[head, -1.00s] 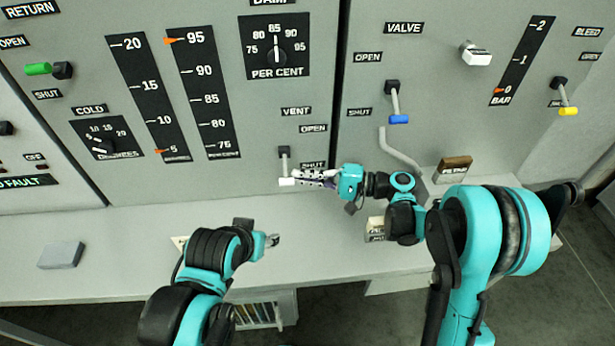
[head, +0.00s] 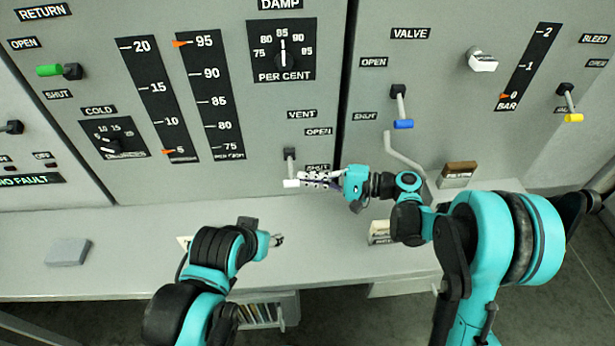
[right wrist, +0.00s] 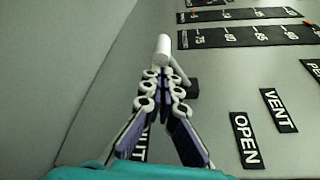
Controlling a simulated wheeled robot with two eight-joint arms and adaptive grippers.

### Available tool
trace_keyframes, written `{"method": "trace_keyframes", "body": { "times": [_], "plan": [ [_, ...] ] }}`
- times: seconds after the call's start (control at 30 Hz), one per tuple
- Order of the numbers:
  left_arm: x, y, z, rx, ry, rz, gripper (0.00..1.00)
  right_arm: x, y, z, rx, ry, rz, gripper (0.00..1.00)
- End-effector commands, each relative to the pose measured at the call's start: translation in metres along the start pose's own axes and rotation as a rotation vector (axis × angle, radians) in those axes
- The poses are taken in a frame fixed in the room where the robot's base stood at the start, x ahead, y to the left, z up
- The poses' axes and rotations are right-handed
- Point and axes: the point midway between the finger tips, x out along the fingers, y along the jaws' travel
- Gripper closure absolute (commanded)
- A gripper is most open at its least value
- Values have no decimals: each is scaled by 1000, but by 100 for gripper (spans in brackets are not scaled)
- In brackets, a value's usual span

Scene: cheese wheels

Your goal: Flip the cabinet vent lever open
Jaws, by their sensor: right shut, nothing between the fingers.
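The vent lever's white handle (head: 291,183) hangs straight down from its dark pivot on the grey cabinet front, beside the SHUT label (head: 317,168). The OPEN label (head: 319,131) is above, under the VENT label (head: 301,114). My right gripper (head: 304,180) is shut and empty, its fingertips at the right side of the handle. In the right wrist view, the white handle (right wrist: 163,47) is just beyond the closed fingertips (right wrist: 162,75); I cannot tell if they touch. My left gripper (head: 277,240) is above the counter, away from the lever; its fingers are too small to judge.
The blue valve lever (head: 403,124) and a curved grey handle (head: 404,151) are to the right. A grey block (head: 68,252) lies on the counter (head: 120,270) at left. A brown-topped block (head: 458,173) stands at right. The left counter is mostly clear.

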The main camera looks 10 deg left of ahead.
Motion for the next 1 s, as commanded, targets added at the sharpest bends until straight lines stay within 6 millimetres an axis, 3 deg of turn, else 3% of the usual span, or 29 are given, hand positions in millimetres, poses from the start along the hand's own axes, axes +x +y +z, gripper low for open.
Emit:
{"method": "trace_keyframes", "body": {
  "times": [0.83, 1.0],
  "plan": [
    [-32, 0, -23, 0, 0, 0, 50, -7, -38, 22, 649, 0, 229, 100],
    [-35, 0, -25, 0, 0, 0, 50, -8, -45, 23, 643, 0, 226, 100]
  ]
}}
